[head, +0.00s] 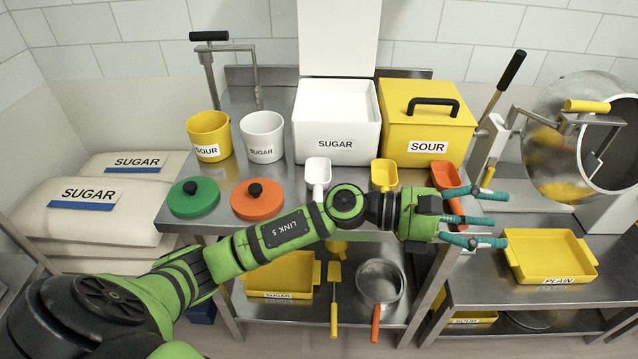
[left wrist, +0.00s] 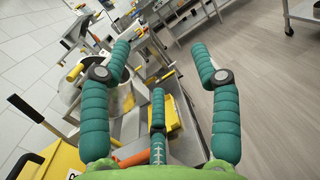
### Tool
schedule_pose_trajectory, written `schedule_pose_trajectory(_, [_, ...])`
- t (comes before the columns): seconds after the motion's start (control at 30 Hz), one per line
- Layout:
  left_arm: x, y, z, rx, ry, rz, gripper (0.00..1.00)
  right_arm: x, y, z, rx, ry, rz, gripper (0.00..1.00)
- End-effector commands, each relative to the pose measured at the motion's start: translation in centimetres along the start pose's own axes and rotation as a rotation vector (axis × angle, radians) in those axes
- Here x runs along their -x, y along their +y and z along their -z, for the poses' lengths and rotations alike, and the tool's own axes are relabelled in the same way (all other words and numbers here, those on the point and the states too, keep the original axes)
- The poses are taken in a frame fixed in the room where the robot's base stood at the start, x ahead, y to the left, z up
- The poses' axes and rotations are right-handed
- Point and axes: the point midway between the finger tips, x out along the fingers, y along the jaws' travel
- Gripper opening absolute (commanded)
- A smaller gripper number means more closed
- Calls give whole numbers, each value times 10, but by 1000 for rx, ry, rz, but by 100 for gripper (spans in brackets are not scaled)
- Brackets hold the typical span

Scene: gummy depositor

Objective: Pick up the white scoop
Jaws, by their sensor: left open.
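The white scoop (head: 318,171) lies on the steel table in front of the white SUGAR bin, its handle toward the front edge. My left arm passes in front of the table, just below the scoop in the head view. My left gripper (head: 478,218) is open and empty, to the right of the scoop and past the orange scoop. Its teal fingers point right, away from the white scoop. In the left wrist view the spread fingers (left wrist: 165,75) have nothing between them, and the white scoop does not show. My right gripper is not in view.
A yellow scoop (head: 384,174) and an orange scoop (head: 445,176) lie right of the white one. Green (head: 194,197) and orange (head: 258,199) lids lie to its left. The white bin (head: 336,125) and yellow SOUR bin (head: 427,125) stand behind. A yellow tray (head: 549,257) sits on the right table.

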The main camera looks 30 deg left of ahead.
Motion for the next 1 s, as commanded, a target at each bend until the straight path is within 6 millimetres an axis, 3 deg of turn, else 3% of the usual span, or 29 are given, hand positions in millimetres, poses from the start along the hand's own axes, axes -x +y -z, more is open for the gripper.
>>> schedule_pose_trajectory(0.07, [9,-1,28,-275,187,163,62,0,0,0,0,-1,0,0])
schedule_pose_trajectory(0.17, [42,10,68,-569,430,382,62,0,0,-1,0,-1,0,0])
schedule_pose_trajectory(0.3, [124,52,105,-853,789,698,62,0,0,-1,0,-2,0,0])
schedule_pose_trajectory(0.4, [190,83,107,-936,1009,899,62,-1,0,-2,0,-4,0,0])
schedule_pose_trajectory(0.5, [243,105,97,-945,1169,1050,62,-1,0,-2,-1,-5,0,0])
schedule_pose_trajectory(0.6, [276,115,86,-927,1260,1142,62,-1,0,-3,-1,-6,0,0])
schedule_pose_trajectory(0.77, [293,118,87,-908,1300,1193,62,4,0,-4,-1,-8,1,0])
schedule_pose_trajectory(1.0, [297,113,113,-905,1297,1193,62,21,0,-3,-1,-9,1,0])
